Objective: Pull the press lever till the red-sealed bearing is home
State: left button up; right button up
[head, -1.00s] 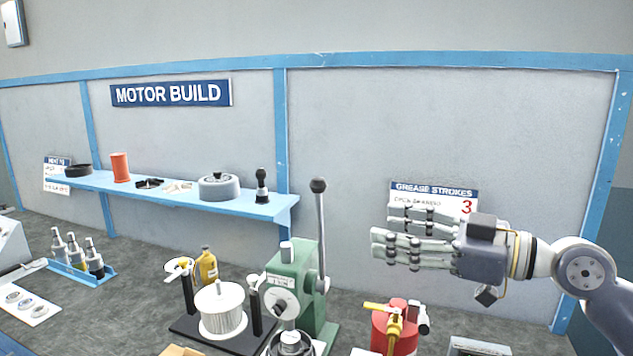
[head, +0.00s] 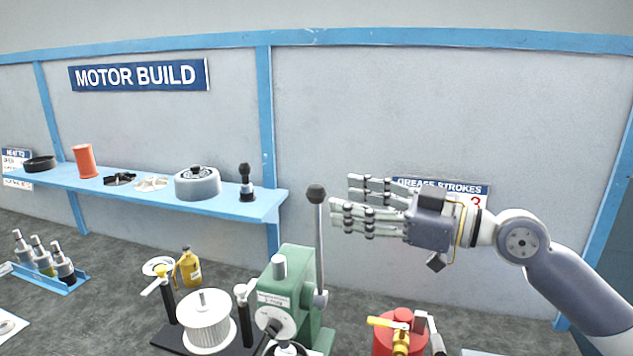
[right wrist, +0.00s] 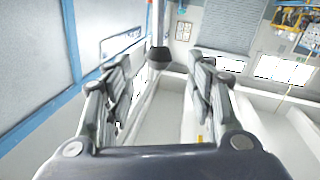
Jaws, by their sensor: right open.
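The green press (head: 300,290) stands on the bench at the lower middle of the head view. Its lever (head: 319,240) is a thin grey rod, upright, with a dark ball knob (head: 316,194) on top. My right gripper (head: 342,206) is open and empty, its fingers pointing left, just right of the knob. In the right wrist view the knob (right wrist: 159,58) shows between and beyond the open fingers (right wrist: 162,85). The foot of the press is cut off by the lower edge, and I cannot make out the red-sealed bearing. My left gripper is not in view.
A red grease can (head: 398,335) with a yellow handle stands right of the press. A white ribbed rotor (head: 207,322) and a yellow bottle (head: 190,267) stand left of it. A blue shelf (head: 225,205) with parts runs along the wall behind.

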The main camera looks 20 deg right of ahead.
aim_at(326, 193)
jog(key=p+x, duration=0.1)
jog(key=x, duration=0.2)
jog(key=shift+w+r+p, duration=0.2)
jog(key=shift+r+p, duration=0.05)
jog(key=shift+p, duration=0.1)
jog(key=p+x, duration=0.1)
jog(key=x, duration=0.2)
jog(key=shift+a+f+p, duration=0.1)
jog(key=shift+f+p, duration=0.05)
jog(key=shift+p, duration=0.25)
jog(key=shift+w+a+f, duration=0.15)
jog(key=shift+w+a, duration=0.1)
jog(key=shift+w+a+f, duration=0.1)
jog(key=shift+w, duration=0.1)
jog(key=shift+s, duration=0.1)
jog(key=c, duration=0.8)
grip_shut()
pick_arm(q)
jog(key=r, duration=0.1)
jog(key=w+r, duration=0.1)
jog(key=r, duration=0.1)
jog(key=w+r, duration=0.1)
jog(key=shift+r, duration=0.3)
